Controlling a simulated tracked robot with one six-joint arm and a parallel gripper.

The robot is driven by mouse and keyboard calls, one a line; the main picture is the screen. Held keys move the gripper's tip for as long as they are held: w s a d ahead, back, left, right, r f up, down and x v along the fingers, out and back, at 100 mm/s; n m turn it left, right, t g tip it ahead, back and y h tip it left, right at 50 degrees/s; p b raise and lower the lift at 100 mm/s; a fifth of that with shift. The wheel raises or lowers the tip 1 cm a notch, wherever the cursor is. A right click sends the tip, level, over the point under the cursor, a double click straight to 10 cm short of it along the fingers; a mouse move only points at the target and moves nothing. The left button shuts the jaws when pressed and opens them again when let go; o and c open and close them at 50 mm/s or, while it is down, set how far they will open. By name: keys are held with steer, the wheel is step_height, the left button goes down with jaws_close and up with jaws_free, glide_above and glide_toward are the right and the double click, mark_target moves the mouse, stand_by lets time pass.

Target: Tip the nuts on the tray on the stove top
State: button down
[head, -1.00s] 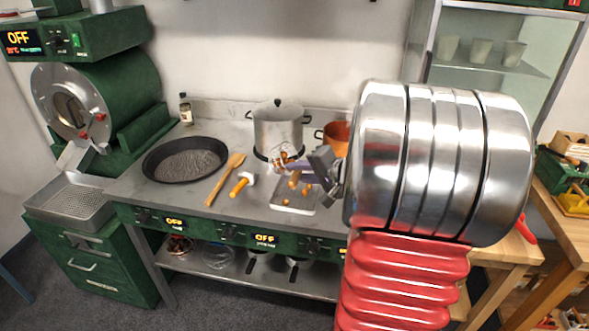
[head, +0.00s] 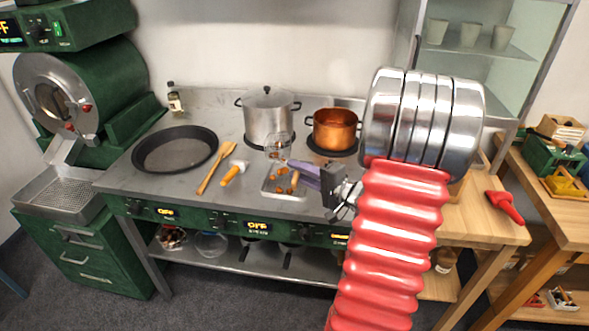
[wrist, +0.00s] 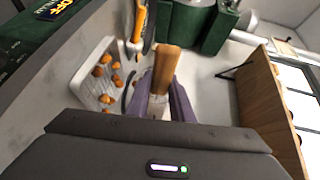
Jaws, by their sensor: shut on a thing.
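My gripper (head: 318,175) has purple fingers shut on the wooden handle (wrist: 166,66) of a scoop. The scoop's clear or wire basket (head: 278,147) shows in the head view, above and behind the tray, and looks empty. The pale tray (head: 271,190) lies on the stove top, just left of my gripper, with several brown nuts (head: 283,184) scattered on it. In the wrist view the tray (wrist: 84,88) and nuts (wrist: 104,70) are to the left of my fingers. The basket is hard to make out in the wrist view.
A steel pot (head: 268,118) and a copper pot (head: 333,130) stand behind. A wide black pan (head: 175,151), a wooden spatula (head: 214,169) and a yellow-handled tool (head: 236,171) lie to the left. A wooden table (head: 470,220) is at right.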

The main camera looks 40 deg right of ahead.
steer(key=shift+s+d+f+m+t+h, duration=0.15)
steer(key=shift+s+f+m+t, duration=0.35)
steer(key=shift+f+t, duration=0.55)
steer(key=shift+s+d+f+m+t+h, duration=0.1)
steer(key=shift+s+d+f+m+t, duration=0.15)
steer(key=shift+f+m+t, duration=0.75)
steer(key=shift+s+d+f+m+t+h, duration=0.1)
steer(key=shift+s+d+f+m+t, duration=0.2)
steer(key=shift+f+t, duration=0.75)
steer(key=shift+r+t, duration=0.3)
steer(key=shift+r, duration=0.05)
steer(key=shift+r, duration=0.15)
